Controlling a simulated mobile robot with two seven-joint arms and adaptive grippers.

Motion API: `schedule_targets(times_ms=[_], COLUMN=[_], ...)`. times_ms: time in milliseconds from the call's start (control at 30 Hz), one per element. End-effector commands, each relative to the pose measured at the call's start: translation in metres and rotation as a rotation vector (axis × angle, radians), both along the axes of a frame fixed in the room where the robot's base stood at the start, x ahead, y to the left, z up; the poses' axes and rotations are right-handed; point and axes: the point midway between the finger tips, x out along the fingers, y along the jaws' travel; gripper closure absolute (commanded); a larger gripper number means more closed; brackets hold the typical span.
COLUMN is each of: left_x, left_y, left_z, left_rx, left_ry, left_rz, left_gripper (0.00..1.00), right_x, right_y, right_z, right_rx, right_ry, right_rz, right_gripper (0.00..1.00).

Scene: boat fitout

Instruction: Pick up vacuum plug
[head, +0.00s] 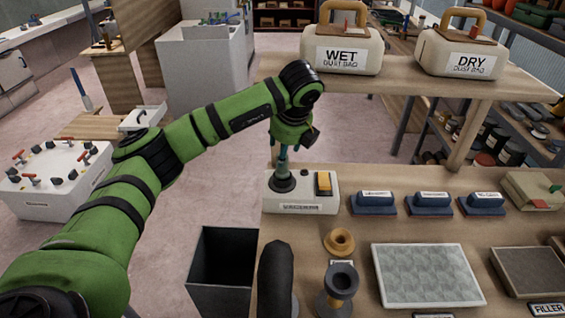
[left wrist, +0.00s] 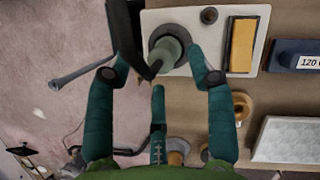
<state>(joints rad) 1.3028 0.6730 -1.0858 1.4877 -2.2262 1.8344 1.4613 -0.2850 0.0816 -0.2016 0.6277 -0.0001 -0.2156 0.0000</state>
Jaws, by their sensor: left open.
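The vacuum plug (head: 283,172) appears as a grey-green upright piece on a round dark base, on a white box (head: 303,203) with a yellow switch, at the workbench's back left corner. It also shows in the left wrist view (left wrist: 170,50), where a dark bar partly covers it. My left gripper (head: 283,148) points down right above the plug. In the left wrist view its teal fingers (left wrist: 160,62) are spread on both sides of the plug, with a gap to each; contact is not visible. My right gripper is not in view.
A dark open bin (head: 223,292) stands left of the bench. Blue sanding blocks (head: 430,202), a yellow ring (head: 340,242) and a pale grey panel (head: 427,276) lie on the bench. A black curved object (head: 274,280) rises at its front left. WET and DRY dust bags (head: 343,47) stand on the shelf behind.

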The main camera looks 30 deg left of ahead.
Motion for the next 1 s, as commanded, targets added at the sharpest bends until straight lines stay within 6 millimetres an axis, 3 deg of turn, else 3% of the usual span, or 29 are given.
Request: schedule_targets(times_ms=[33,200,433,567,1000], left_x=[-0.001,0.004,0.004,0.004,0.006], left_y=[0.001,0.005,0.005,0.005,0.006], left_z=[-0.007,-0.022,-0.025,-0.024,-0.021], left_rx=[0.001,0.001,0.001,0.0,0.0], left_ry=[0.012,0.007,0.005,0.005,-0.004], left_rz=[-0.002,-0.003,-0.003,-0.003,-0.001], left_gripper=[0.46,0.46,0.46,0.98,1.0], right_x=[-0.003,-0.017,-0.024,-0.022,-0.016], right_y=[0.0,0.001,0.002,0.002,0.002], right_z=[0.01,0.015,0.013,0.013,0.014], right_rx=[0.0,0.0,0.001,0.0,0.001], right_ry=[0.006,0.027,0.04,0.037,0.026], right_rz=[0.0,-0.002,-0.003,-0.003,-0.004], right_gripper=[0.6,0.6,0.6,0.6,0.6])
